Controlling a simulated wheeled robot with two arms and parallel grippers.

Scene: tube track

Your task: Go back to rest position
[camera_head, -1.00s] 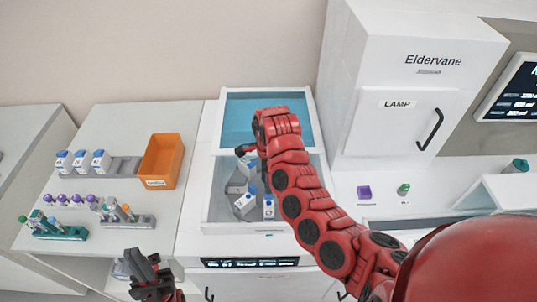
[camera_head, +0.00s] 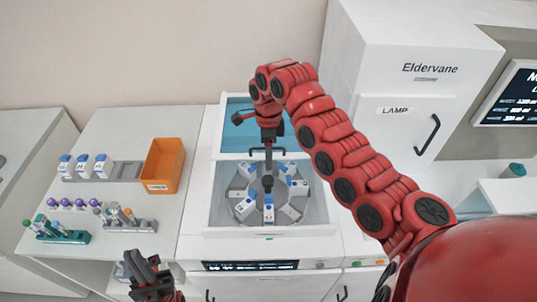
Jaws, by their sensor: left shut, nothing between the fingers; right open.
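My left gripper (camera_head: 146,268) is at the bottom left, in front of the bench edge, shut and empty. My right arm reaches in from the lower right and arches over the machine. My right gripper (camera_head: 268,152) points down above the far part of the round grey carousel (camera_head: 245,211) and is open. Several white boxes with blue tops, such as one at the front (camera_head: 268,214), stand in the carousel around its dark hub (camera_head: 267,184). The gap between the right fingertips and the hub is hard to judge.
The machine's blue-tinted lid (camera_head: 237,111) stands open behind the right gripper. The left bench holds an orange bin (camera_head: 163,166), a grey box rack (camera_head: 122,170), purple-capped tubes (camera_head: 79,204) and tube racks (camera_head: 62,235). A tall white Eldervane cabinet (camera_head: 385,125) stands behind my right arm.

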